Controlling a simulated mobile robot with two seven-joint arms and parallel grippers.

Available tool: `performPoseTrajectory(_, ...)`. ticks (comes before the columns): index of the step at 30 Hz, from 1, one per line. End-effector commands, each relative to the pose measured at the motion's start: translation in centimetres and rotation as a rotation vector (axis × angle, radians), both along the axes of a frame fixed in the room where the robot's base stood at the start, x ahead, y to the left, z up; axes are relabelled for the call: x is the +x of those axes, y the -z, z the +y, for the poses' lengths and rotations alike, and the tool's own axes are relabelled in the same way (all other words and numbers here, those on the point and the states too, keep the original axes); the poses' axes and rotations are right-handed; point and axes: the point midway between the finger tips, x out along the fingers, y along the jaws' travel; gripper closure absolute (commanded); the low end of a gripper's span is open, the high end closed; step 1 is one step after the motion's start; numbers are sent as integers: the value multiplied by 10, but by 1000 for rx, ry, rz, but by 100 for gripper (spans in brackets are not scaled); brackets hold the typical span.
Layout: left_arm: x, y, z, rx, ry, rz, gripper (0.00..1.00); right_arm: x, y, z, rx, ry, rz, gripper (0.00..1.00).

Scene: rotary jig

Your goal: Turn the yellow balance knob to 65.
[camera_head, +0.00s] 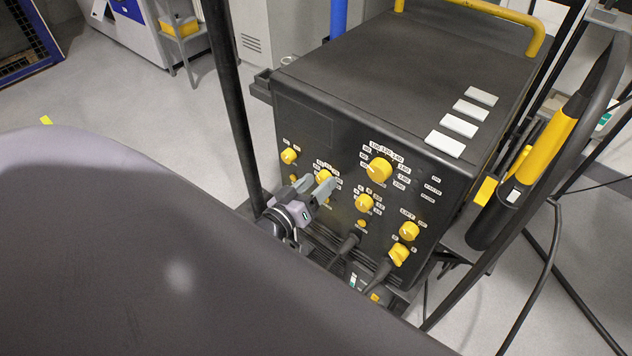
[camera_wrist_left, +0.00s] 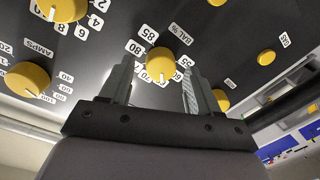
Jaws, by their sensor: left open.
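The yellow balance knob (camera_head: 323,177) is on the front panel of a dark box-shaped machine (camera_head: 400,75). In the left wrist view the same knob (camera_wrist_left: 161,64) sits beside the label "BAL %", ringed by white number labels. A small pale mark shows on its lower edge, but I cannot tell exactly which number it points at. My left gripper (camera_head: 314,186) is open at the panel. In the wrist view its two fingers stand on either side of the knob, with gaps that look visible. My right gripper is not in view.
Other yellow knobs are close by: a large one (camera_head: 379,169), one to the left (camera_head: 289,156), one below it (camera_head: 364,202) and one lower right (camera_head: 409,231). Black cables leave the panel's lower part. A dark post (camera_head: 233,100) stands left of the machine.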

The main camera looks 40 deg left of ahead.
Motion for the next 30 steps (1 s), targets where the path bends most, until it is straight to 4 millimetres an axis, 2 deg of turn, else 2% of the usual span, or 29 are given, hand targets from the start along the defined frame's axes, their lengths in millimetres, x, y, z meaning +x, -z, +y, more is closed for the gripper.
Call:
performPoseTrajectory(9, -43, -1, 2, 1, -1, 3, 38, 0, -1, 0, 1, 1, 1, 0)
performPoseTrajectory(15, -62, -2, 3, 1, 0, 1, 38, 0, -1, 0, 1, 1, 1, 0)
performPoseTrajectory(30, -67, -2, 3, 1, -1, 0, 38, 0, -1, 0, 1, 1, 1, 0)
